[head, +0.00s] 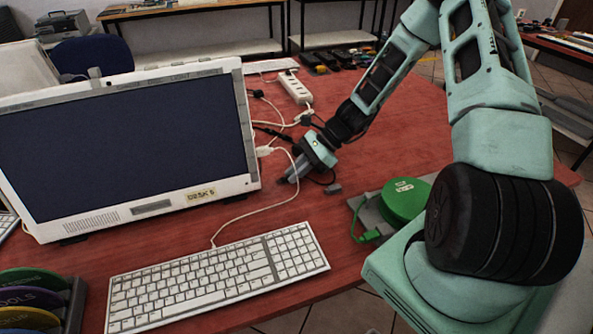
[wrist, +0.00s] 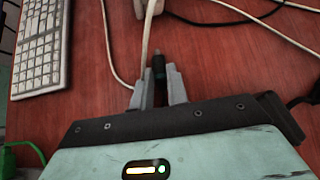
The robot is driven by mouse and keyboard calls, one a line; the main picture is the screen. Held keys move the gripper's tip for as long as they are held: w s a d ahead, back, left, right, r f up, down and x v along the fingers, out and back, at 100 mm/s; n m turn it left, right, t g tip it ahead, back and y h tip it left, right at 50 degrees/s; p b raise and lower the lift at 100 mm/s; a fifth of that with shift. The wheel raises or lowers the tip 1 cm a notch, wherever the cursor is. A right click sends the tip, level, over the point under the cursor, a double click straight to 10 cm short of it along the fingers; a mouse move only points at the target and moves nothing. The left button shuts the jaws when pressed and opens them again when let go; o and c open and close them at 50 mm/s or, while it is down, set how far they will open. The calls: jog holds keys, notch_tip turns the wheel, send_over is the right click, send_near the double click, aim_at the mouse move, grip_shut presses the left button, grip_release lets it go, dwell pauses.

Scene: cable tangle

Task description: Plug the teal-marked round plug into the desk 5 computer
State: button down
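The desk 5 computer (head: 128,148) is a white all-in-one with a dark screen and a "DESK 5" label, at the left in the head view. My gripper (head: 289,180) is low over the red table, right of the computer. In the wrist view, a dark round plug with a teal-green tint (wrist: 158,68) sits between the fingertips of my gripper (wrist: 160,75), which look closed against its sides. Its tip points away from my wrist. The computer's ports are not visible. In the head view my fingers hide the plug.
A white keyboard (head: 219,277) lies in front of the computer. White and black cables tangle near a white power strip (head: 296,88). A small grey connector (head: 333,188) lies right of my gripper. A green cable reel (head: 405,200) stands at the table's right edge.

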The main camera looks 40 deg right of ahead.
notch_tip(320, 180, up, 7)
jog(key=p, duration=0.6)
jog(key=shift+p, duration=0.3)
dwell(0.4)
jog(key=shift+w+d+f+m+g+p, duration=0.3)
jog(key=shift+w+d+f+g+p, duration=0.15)
jog(key=shift+p, duration=0.25)
jog(key=shift+d+f+m+g+y, duration=0.3)
jog(key=shift+d+f+g, duration=0.05)
jog(key=shift+f+g, duration=0.1)
jog(key=shift+w+a+b, duration=0.15)
jog(key=shift+w+a, duration=0.1)
jog(key=shift+a, duration=0.5)
jog(key=shift+w+a+b, duration=0.2)
jog(key=shift+a, duration=0.6)
jog(key=shift+w+a+b, duration=0.15)
jog(key=shift+w+a, duration=0.1)
jog(key=shift+a, duration=0.5)
jog(key=shift+d+r, duration=0.1)
jog(key=shift+p, duration=0.6)
jog(key=shift+w+a, duration=0.25)
jog(key=shift+a, duration=0.85)
